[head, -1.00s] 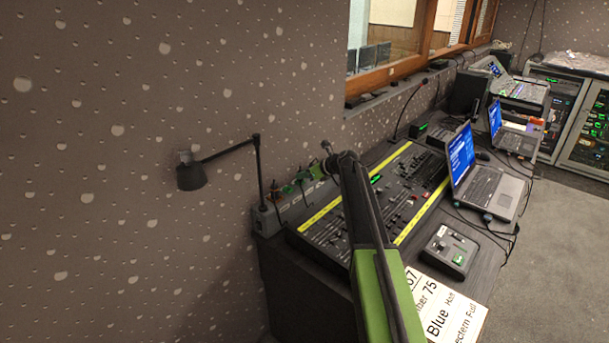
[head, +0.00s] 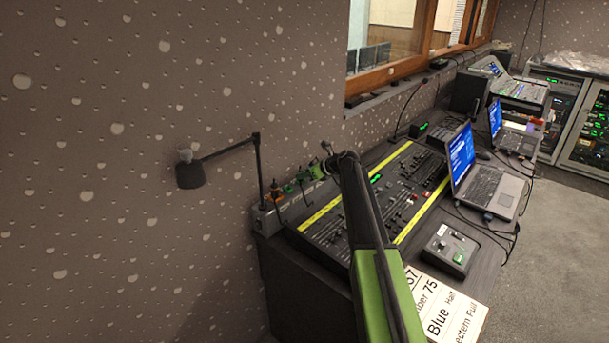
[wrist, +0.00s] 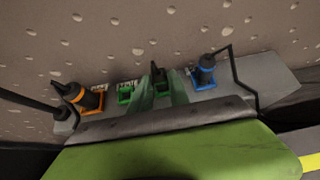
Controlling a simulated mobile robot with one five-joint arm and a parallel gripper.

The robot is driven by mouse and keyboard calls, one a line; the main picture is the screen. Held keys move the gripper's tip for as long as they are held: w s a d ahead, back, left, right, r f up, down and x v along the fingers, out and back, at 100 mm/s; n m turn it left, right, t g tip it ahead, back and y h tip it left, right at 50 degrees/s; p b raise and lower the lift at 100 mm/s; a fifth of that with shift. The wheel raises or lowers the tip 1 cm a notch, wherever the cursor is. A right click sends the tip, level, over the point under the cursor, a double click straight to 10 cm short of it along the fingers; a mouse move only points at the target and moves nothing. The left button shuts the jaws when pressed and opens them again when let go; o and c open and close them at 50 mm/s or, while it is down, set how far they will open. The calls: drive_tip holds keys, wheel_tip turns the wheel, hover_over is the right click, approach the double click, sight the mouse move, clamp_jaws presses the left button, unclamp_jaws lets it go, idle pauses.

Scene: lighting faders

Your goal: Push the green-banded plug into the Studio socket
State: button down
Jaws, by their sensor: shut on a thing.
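A dark plug with a green band (wrist: 160,78) stands roughly upright at the middle of the grey socket box (wrist: 240,72) in the wrist view. My gripper (wrist: 161,92) is shut on it, with a green finger on each side. The fingers hide the plug's lower end, so I cannot tell how deep it sits. A green-framed socket (wrist: 125,94) with a small pale label lies just left of the fingers. The labels are too small to read, so I cannot tell which socket is Studio. In the head view my gripper (head: 305,178) is small, over the box by the wall.
An orange-banded plug (wrist: 88,98) leans at the box's left end, and a blue-banded plug (wrist: 205,72) stands at its right. A fader desk (head: 405,195) and laptop (head: 480,175) lie to the right.

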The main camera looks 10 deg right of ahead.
drive_tip(key=shift+s+f, duration=0.1)
drive_tip(key=shift+f, duration=0.05)
drive_tip(key=c, duration=1.1)
unclamp_jaws()
drive_tip(key=shift+c, duration=0.2)
drive_tip(key=p+v, duration=0.9)
drive_tip(key=v, duration=0.8)
drive_tip(key=shift+p, duration=0.4)
drive_tip(key=shift+d, duration=0.1)
